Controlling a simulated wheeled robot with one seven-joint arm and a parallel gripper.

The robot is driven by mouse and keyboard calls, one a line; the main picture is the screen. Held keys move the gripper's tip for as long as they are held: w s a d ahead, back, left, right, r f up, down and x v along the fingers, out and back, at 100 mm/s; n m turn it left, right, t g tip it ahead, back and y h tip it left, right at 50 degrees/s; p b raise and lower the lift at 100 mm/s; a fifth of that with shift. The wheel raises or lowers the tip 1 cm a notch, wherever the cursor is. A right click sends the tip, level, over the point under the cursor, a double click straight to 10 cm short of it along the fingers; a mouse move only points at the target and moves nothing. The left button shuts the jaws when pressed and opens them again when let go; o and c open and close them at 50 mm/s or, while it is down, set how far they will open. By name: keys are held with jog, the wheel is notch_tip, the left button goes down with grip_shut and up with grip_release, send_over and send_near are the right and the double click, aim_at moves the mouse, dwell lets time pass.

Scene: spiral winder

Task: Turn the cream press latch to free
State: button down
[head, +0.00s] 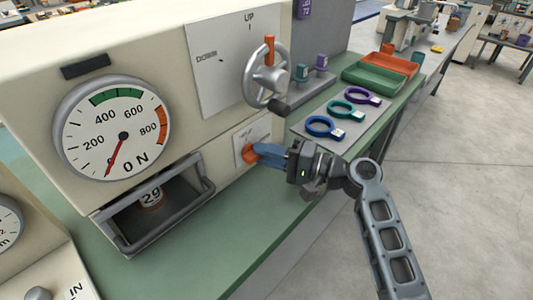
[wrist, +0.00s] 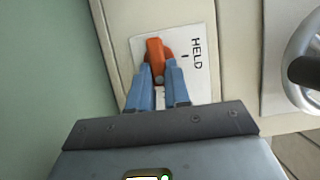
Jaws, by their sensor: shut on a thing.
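The press latch is an orange knob (head: 250,154) on a small white plate, low on the front of the cream press (head: 160,60). In the wrist view the orange latch (wrist: 155,48) sits between my blue fingers. The word HELD (wrist: 196,54) and a short tick are printed on the plate beside it; other lettering is hidden or too small to read. My gripper (head: 262,152) reaches in from the right and is shut on the latch, its fingertips (wrist: 158,72) on either side of it near the plate.
A handwheel (head: 267,77) with a dark handle stands out above the latch. A drawer-like guard frame (head: 155,208) juts out to the left, below a round dial (head: 112,128). Three coloured rings (head: 325,127) lie on a grey mat at right. Open floor lies further right.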

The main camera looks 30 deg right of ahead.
jog(key=shift+w+a, duration=0.1)
jog(key=shift+a, duration=0.2)
jog(key=c, duration=1.1)
grip_release()
jog(key=shift+d, duration=0.1)
jog(key=shift+b+v, duration=0.6)
jog(key=shift+v, duration=3.25)
